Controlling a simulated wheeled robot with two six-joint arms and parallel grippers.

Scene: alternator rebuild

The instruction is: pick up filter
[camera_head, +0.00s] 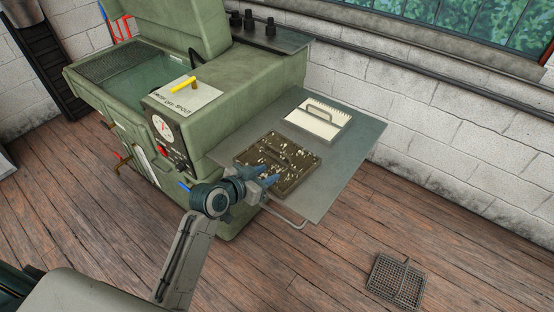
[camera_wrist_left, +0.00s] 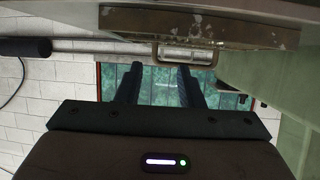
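A dirty brown filter (camera_head: 304,169) with pale specks lies on the grey side shelf, its handle on top. A clean white pleated filter (camera_head: 321,129), also with a handle, lies behind it. My left gripper (camera_head: 277,175) is at the near side of the dirty filter, overlapping it in the head view. In the left wrist view its two fingers (camera_wrist_left: 159,68) are apart with nothing between them. The dirty filter's edge (camera_wrist_left: 230,33) shows beyond them, and its handle (camera_wrist_left: 198,62) partly passes behind the right finger. Contact cannot be told. My right gripper is not in view.
The shelf (camera_head: 345,165) is attached to a green washing machine (camera_head: 235,130) with a gauge and a yellow handle (camera_head: 184,84). A metal rail (camera_head: 286,218) runs along the shelf's front. The shelf's right part is bare.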

